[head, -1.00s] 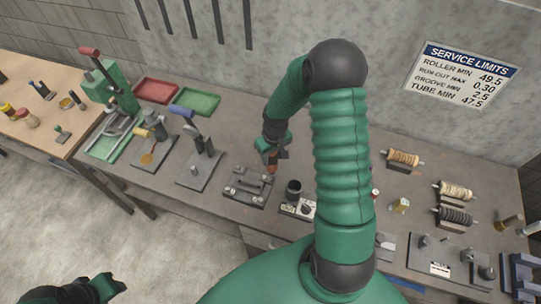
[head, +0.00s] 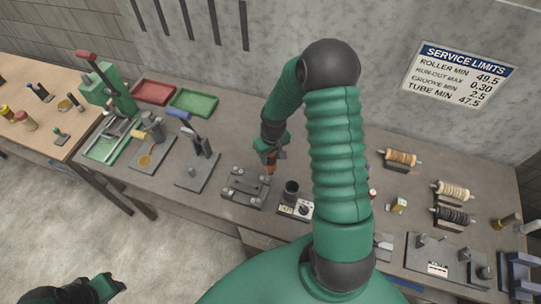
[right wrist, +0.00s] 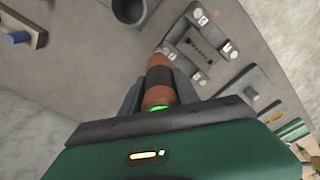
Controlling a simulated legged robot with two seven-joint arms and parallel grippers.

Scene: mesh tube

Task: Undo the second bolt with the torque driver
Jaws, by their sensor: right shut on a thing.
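The torque driver (right wrist: 159,78) has an orange and black body with a green light at its near end. My right gripper (right wrist: 155,92) is shut on it; in the head view this gripper (head: 270,153) is over the back right part of the bolted fixture. The fixture (right wrist: 207,47) is a dark plate block with pale bolt heads at its corners; it also shows in the head view (head: 238,184). The driver's far end lies close to one corner bolt (right wrist: 163,50); I cannot tell if they touch. My left gripper (head: 108,288) is low at the left, away from the bench, its jaws unclear.
A dark cup (head: 292,189) and a white dial box (head: 296,208) stand right of the fixture. A stand with an upright lever (head: 198,165) is to its left. Red (head: 153,91) and green (head: 193,102) trays lie behind. Rollers (head: 400,158) stand at the right.

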